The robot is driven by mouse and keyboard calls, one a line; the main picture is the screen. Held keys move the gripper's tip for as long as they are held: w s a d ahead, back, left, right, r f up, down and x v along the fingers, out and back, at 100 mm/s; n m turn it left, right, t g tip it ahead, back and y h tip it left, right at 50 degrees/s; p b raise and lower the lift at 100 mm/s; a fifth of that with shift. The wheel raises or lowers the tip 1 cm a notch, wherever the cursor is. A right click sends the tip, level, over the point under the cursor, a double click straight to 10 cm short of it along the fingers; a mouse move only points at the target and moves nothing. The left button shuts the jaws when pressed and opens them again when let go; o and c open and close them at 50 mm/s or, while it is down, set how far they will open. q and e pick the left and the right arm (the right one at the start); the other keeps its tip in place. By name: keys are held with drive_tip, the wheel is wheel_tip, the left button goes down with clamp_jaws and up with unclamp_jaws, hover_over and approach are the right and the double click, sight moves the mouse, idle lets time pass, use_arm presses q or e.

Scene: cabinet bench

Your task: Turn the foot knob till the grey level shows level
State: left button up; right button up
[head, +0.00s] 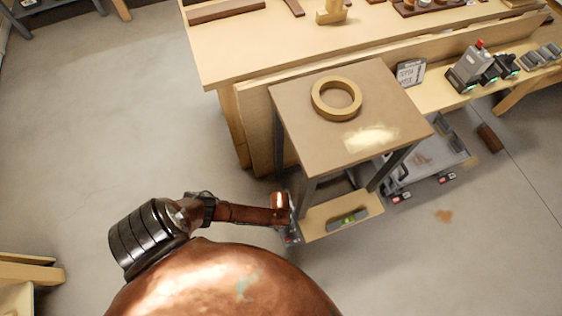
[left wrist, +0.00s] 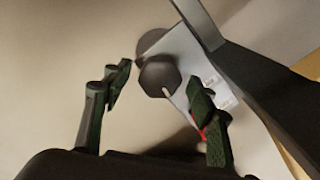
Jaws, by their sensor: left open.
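The grey level (head: 348,219), with a small green vial, lies on the low wooden shelf (head: 315,222) of a small stand. The bubble is too small to read. My left gripper (head: 291,237) is at the shelf's left end, beside the stand's front leg. In the left wrist view the dark, faceted foot knob (left wrist: 157,77) has a thin pale mark on its face. It sits between the two open fingers of my left gripper (left wrist: 160,82), with gaps visible on both sides. The knob is hidden in the head view. My right gripper is out of view.
The stand's brown top (head: 375,140) carries a yellow ring (head: 337,98). A dark leg (left wrist: 245,75) runs close beside the right finger in the left wrist view. A long workbench (head: 240,50) stands behind. The floor to the left (head: 110,120) is clear.

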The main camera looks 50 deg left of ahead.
use_arm(q)
drive_tip(key=c, duration=1.2)
drive_tip(key=shift+o, duration=0.2)
drive_tip(key=shift+n, duration=0.7)
drive_tip(key=shift+n+p, duration=0.4)
drive_tip(key=shift+n, duration=1.3)
drive_tip(key=n+p, duration=0.1)
drive_tip(key=n, duration=0.4)
drive_tip(key=shift+n+p, duration=0.3)
drive_tip(key=shift+n, duration=0.1)
drive_tip(key=shift+s+n, duration=0.1)
drive_tip(key=shift+n, duration=0.9)
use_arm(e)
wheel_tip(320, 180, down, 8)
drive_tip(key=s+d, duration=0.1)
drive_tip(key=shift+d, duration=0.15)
